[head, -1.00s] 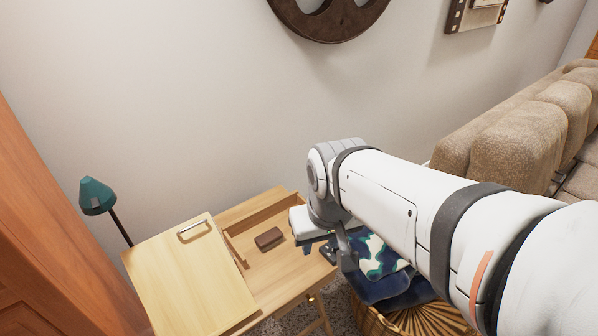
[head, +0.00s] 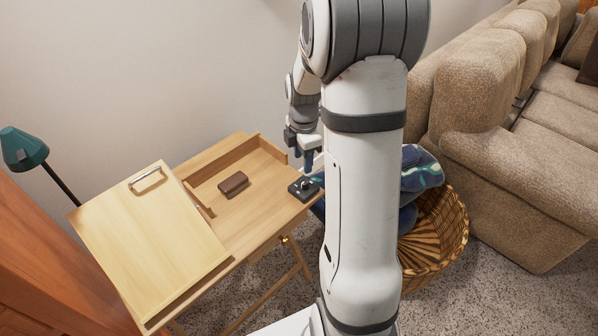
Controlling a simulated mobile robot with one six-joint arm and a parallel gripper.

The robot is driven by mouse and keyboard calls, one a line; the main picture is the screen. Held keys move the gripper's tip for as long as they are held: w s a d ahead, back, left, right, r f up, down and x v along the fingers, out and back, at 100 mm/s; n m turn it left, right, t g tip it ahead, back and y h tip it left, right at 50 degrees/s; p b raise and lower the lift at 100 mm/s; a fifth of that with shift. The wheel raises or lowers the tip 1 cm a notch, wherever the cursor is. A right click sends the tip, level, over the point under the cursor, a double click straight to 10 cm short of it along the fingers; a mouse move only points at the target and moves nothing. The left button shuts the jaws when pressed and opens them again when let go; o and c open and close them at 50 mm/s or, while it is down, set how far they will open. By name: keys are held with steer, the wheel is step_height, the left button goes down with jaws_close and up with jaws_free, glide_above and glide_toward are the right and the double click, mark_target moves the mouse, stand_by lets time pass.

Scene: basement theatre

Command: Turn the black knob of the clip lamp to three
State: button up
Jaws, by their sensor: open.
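The clip lamp (head: 24,149) has a dark green shade and a thin dark stem, at the far left behind the wooden desk (head: 236,208). A small black box (head: 303,190) with a knob (head: 306,183) on top sits at the desk's right edge. The knob is too small to read a setting, and I see no cord to the lamp. My gripper (head: 303,158) is open and empty, pointing down just above and behind the black box, apart from it. My arm hides part of its right side.
A brown case (head: 233,183) lies in the desk's recess, beside the raised slanted lid (head: 145,235) with a metal handle (head: 147,179). A woven basket (head: 440,235) with blue fabric (head: 420,168) stands right of my arm. A beige sofa (head: 520,170) is further right.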

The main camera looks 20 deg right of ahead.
mark_target(305, 181)
steer(key=shift+w+d+f+n, duration=0.2)
steer(key=shift+d+f+n, duration=0.1)
steer(key=shift+f, duration=0.3)
steer(key=shift+w+d+f+n, duration=0.2)
steer(key=shift+d+f+n, duration=0.1)
steer(key=shift+f, duration=0.25)
step_height(305, 181, down, 7)
steer(key=shift+f+b, duration=0.2)
steer(key=shift+b, duration=0.35)
steer(key=shift+c, duration=0.4)
steer(key=shift+w, duration=0.1)
steer(key=c, duration=0.9)
